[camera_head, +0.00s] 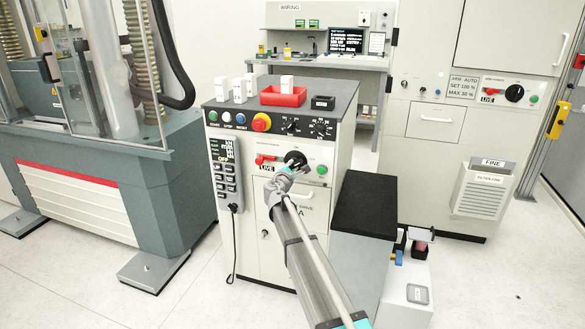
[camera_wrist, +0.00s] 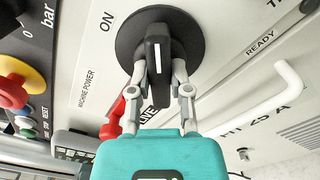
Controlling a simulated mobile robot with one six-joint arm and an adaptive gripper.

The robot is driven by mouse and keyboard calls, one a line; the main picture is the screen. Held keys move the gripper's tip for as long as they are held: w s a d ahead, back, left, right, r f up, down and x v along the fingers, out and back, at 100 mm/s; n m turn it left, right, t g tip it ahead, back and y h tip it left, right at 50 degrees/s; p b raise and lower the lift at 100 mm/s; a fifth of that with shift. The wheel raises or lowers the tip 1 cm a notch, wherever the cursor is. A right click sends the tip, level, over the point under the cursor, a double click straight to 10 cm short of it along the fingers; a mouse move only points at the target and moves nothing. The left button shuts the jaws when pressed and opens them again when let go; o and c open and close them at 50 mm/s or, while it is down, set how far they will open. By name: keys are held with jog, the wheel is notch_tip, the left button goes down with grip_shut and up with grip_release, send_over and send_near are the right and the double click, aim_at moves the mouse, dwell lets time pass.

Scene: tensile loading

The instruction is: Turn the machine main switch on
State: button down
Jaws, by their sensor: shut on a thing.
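The machine main switch is a black rotary knob (camera_wrist: 158,50) with a white line along its raised handle. It sits on the white front panel of the control cabinet and also shows in the head view (camera_head: 295,158). An ON label (camera_wrist: 105,22) is left of the knob in the wrist view; the white line runs nearly upright there and does not point at ON. My gripper (camera_wrist: 160,75) is shut on the knob's handle, one finger on each side. In the head view my gripper (camera_head: 285,172) partly covers the lower part of the knob.
A red lever (camera_wrist: 125,110) beside the LIVE label lies close to the left finger. A green button (camera_head: 321,170) is right of the knob. A white bar handle (camera_wrist: 275,95) sticks out of the panel. A red emergency button (camera_head: 261,122) is above.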

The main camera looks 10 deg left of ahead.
jog(key=n, duration=0.5)
jog(key=shift+n, duration=0.3)
jog(key=n, duration=0.5)
dwell(0.4)
jog(key=c, duration=0.6)
grip_release()
jog(key=shift+o, duration=0.2)
jog(key=shift+s, duration=0.1)
jog(key=s+a, duration=0.1)
jog(key=s, duration=1)
jog(key=shift+s+a, duration=0.3)
jog(key=shift+a, duration=0.1)
